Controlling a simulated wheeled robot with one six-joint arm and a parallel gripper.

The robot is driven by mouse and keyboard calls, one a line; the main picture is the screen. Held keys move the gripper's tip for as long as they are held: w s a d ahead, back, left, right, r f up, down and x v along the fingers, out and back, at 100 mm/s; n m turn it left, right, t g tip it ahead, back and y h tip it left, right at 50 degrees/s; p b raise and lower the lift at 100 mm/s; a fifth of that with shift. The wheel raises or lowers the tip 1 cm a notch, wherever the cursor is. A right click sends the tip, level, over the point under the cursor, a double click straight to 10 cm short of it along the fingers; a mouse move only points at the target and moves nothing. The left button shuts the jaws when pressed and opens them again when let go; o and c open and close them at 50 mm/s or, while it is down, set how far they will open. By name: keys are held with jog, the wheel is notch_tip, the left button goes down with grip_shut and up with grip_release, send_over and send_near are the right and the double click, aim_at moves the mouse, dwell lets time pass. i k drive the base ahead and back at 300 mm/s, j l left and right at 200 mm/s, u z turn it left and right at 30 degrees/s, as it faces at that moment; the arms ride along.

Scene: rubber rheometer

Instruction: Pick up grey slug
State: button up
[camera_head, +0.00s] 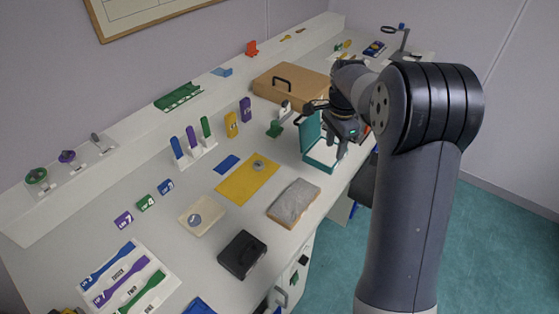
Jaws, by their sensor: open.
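A small round grey piece (258,165) lies on a yellow sheet (238,185) near the middle of the bench. Another round grey piece (195,219) lies in a shallow cream tray (212,229) to the left and nearer. I cannot tell which of them is the grey slug. My gripper (345,148) is open at the right, over or beside an open teal box (313,150), well apart from both grey pieces. Its fingertips are small and partly unclear.
A grey slab on a board (295,201) and a black box (242,254) stand near the front edge. A blue pad (227,163), a rack of coloured strips (192,153) and yellow and purple blocks (231,124) stand behind. A brown case (288,82) is at the back.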

aim_at(257, 166)
jog(key=u, duration=0.75)
jog(key=i+l+u, duration=0.1)
jog(key=l+u, duration=0.4)
jog(key=u, duration=0.2)
jog(key=l+u, duration=0.35)
jog(key=l, duration=1)
jog(key=i, duration=0.05)
